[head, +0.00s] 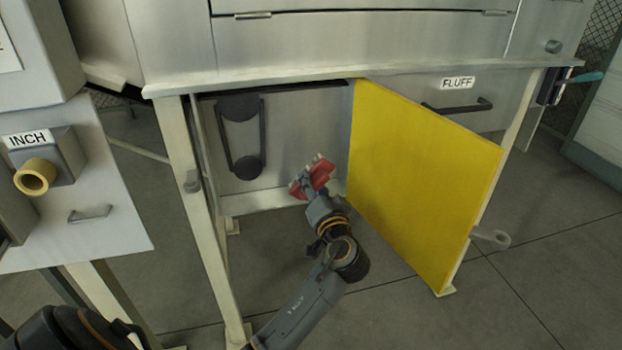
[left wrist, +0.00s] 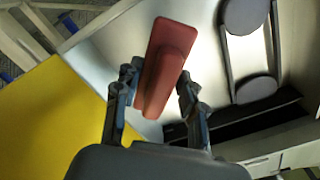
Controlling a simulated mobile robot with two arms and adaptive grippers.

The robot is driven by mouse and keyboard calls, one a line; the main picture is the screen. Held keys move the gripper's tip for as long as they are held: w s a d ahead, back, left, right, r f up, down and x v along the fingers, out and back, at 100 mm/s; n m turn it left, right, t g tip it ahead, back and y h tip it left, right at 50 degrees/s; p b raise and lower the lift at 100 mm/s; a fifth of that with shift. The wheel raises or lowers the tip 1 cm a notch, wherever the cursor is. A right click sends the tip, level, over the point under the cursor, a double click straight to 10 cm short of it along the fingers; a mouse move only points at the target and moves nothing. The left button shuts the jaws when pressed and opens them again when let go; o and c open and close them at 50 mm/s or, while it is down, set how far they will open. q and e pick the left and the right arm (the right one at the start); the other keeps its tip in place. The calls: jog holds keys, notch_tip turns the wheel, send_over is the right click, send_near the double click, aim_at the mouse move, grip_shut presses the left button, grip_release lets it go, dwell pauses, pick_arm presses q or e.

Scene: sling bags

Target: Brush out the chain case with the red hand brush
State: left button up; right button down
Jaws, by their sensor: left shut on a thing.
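The chain case (head: 295,135) is a grey metal recess under the machine, with its yellow door (head: 425,185) swung open to the right. A dark chain loop (head: 242,138) runs around two round wheels on its back wall. The loop also shows at upper right in the left wrist view (left wrist: 246,50). My left gripper (head: 318,192) is at the case's opening, between the chain loop and the door. It is shut on the red hand brush (head: 312,178); in the left wrist view the brush (left wrist: 168,62) sits between the fingers. I cannot tell whether the brush touches the case.
The yellow door stands close to the right of my left arm. A pale machine leg (head: 205,220) rises to the left. A panel marked INCH (head: 90,210) with a yellow button stands at far left. A FLUFF drawer (head: 458,84) is behind the door. Open floor lies in front.

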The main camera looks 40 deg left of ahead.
aim_at(316, 189)
pick_arm(q)
jog(key=shift+s+d, duration=0.1)
jog(key=shift+v, duration=1.45)
